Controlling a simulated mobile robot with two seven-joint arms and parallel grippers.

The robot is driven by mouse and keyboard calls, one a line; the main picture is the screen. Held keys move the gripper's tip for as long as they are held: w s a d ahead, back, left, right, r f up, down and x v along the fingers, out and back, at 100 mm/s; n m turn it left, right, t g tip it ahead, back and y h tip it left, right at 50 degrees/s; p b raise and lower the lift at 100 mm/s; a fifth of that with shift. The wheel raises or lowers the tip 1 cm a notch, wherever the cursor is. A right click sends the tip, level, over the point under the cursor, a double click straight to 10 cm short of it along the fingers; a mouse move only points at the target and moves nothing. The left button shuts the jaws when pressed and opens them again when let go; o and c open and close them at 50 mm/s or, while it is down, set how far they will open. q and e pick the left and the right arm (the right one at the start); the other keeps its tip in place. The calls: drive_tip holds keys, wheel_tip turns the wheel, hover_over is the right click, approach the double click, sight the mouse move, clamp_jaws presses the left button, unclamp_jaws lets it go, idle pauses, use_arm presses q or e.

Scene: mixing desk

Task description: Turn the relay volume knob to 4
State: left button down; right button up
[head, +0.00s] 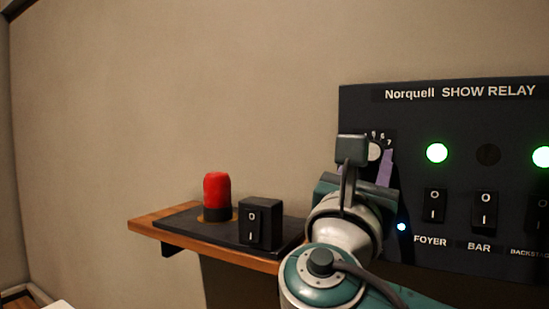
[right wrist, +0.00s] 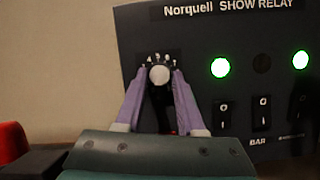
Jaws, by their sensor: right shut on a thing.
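The relay volume knob (head: 375,152) is a pale round knob on the left of the dark Norquell SHOW RELAY panel (head: 415,120). In the right wrist view the knob (right wrist: 160,75) shows between the two purple fingers of my right gripper (right wrist: 160,82), which is shut on it. Small white scale numbers show above the knob, too small to read surely; I cannot tell where its pointer stands. In the head view my right gripper (head: 381,163) and wrist cover part of the knob and its scale. My left gripper is not in view.
The panel has lit green lamps (head: 437,153), a dark lamp (head: 488,154) and rocker switches (head: 435,205) labelled FOYER, BAR and BACKSTAGE. A wooden shelf (head: 144,227) at left holds a red-capped object (head: 217,192) and a black rocker-switch box (head: 260,222).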

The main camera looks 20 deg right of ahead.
clamp_jaws()
drive_tip(key=shift+f+m+b, duration=0.15)
drive_tip(key=shift+m+b, duration=0.35)
drive_tip(key=shift+b, duration=0.2)
drive_tip(key=m+g+b, duration=0.2)
drive_tip(key=m+b, duration=0.2)
drive_tip(key=b, duration=0.1)
drive_tip(key=m+g+h+b, duration=0.1)
drive_tip(key=m+g+b, duration=0.1)
drive_tip(key=m+b, duration=0.3)
drive_tip(key=m+g+b, duration=0.2)
drive_tip(key=m+b, duration=0.2)
drive_tip(key=b, duration=0.1)
drive_tip(key=shift+w+a+h, duration=0.25)
drive_tip(key=shift+a+h, duration=0.05)
drive_tip(key=m, duration=0.1)
drive_tip(key=m+g+b, duration=0.1)
drive_tip(key=m, duration=0.1)
drive_tip(key=shift+r+b, duration=0.3)
drive_tip(key=shift+r, duration=0.1)
drive_tip(key=shift+r+m+g+y+b, duration=0.1)
drive_tip(key=shift+r+m+g+y, duration=0.15)
drive_tip(key=shift+m+y, duration=0.95)
drive_tip(key=shift+r+m+g+y+b, duration=0.15)
drive_tip(key=shift+m+g+y, duration=0.1)
drive_tip(key=shift+m, duration=1.9)
drive_tip(key=shift+r+m+g+y+b, duration=0.15)
drive_tip(key=shift+m+y, duration=0.6)
drive_tip(key=shift+m, duration=0.9)
